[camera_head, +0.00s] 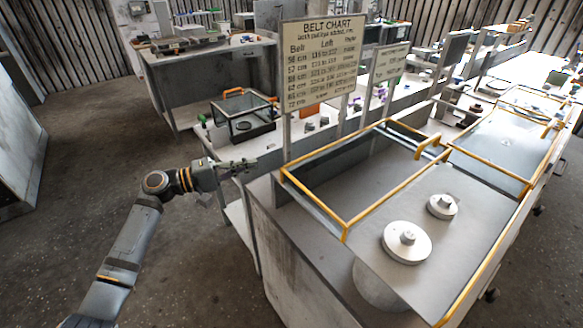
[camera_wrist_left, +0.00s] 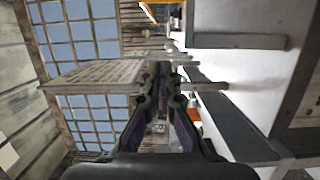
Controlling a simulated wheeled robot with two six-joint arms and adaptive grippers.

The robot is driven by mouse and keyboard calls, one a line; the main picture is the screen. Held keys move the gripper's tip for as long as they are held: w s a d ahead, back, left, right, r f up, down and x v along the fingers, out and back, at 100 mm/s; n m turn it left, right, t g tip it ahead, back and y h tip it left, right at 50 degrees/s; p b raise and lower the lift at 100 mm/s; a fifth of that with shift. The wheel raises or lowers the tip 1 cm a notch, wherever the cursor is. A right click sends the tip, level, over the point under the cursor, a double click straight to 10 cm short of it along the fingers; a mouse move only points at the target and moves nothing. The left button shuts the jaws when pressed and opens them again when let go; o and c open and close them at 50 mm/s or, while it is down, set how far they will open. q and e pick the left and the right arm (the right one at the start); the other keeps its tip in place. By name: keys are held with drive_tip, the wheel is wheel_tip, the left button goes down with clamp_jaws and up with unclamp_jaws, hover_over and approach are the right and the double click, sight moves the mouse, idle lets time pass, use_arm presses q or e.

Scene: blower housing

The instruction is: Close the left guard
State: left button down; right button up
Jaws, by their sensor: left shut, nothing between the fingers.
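The left guard (camera_head: 313,200) is a yellow-edged frame with clear panels and a yellow handle, at the near end of the long bench. It stands open, away from two pale round pulleys, a large one (camera_head: 407,243) and a small one (camera_head: 443,206), which lie uncovered. My left gripper (camera_head: 243,166) is left of the guard, beside the bench's end and apart from the frame. Its fingers are shut and empty; they also show in the left wrist view (camera_wrist_left: 160,88). My right gripper is out of view.
A second yellow-edged guard (camera_head: 500,140) lies to the right. A small clear box with an orange handle (camera_head: 243,113) stands behind. The floor at left is clear.

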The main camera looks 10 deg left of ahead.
use_arm(q)
drive_tip(key=w+d+p, duration=0.2)
drive_tip(key=d+p, duration=0.3)
drive_tip(key=d, duration=0.6)
drive_tip(key=shift+w+d+p, duration=0.15)
drive_tip(key=shift+d+p, duration=0.05)
drive_tip(key=shift+p, duration=0.2)
drive_tip(key=shift+w+f, duration=0.1)
